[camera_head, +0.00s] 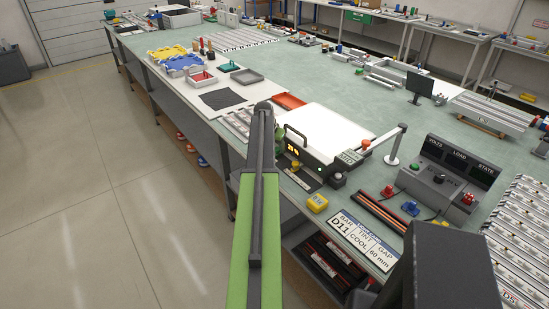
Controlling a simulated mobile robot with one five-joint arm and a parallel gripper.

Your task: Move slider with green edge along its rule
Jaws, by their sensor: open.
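My green and dark grey arm (256,215) reaches up from the bottom edge. I cannot make out gripper fingers. The rule cannot be singled out.
A sign reading BAR D11, TINT COOL, GAP 60 mm (364,240) is at the bench's front edge. A yellow block (317,203) lies nearby. A grey console (447,180) and slatted panels (525,235) stand right. Open floor (100,200) lies left.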

